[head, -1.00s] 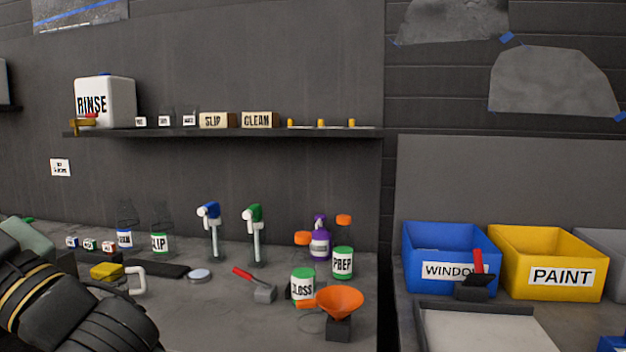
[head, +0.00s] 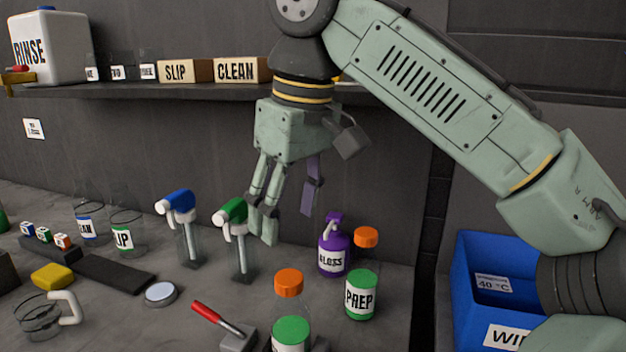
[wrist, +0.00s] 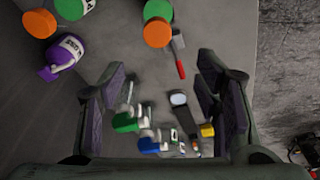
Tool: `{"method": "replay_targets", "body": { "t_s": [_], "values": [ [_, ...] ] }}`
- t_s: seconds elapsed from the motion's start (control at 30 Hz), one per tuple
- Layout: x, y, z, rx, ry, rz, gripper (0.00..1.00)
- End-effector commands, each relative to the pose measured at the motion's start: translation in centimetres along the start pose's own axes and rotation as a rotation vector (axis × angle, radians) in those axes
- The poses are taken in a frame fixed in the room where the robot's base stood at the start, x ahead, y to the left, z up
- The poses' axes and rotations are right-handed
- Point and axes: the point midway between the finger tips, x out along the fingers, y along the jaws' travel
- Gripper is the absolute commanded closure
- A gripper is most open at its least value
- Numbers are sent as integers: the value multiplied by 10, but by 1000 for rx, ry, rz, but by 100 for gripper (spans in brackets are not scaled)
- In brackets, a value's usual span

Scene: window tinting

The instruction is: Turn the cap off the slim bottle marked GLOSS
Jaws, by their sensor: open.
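My gripper (head: 287,212) is open and empty, pointing down above and behind the front bottle. No bottle is between its fingers (wrist: 160,100).
Green (head: 238,240) and blue (head: 184,225) spray heads stand to the left. A red-handled tool (head: 218,321) lies close left of the front bottle. A shelf (head: 130,91) runs behind my gripper.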

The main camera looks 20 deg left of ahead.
Motion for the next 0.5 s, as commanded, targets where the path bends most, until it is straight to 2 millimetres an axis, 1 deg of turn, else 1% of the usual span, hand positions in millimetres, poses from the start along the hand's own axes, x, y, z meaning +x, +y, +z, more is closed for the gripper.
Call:
{"method": "replay_targets", "body": {
  "t_s": [0.07,0.17,0.27,0.5],
  "values": [
    [-4,1,8,16,-28,-1,42],
    [2,1,12,19,-41,-5,42],
    [15,1,12,17,-41,-7,42],
    [57,0,13,19,-39,-4,42]
  ]
}}
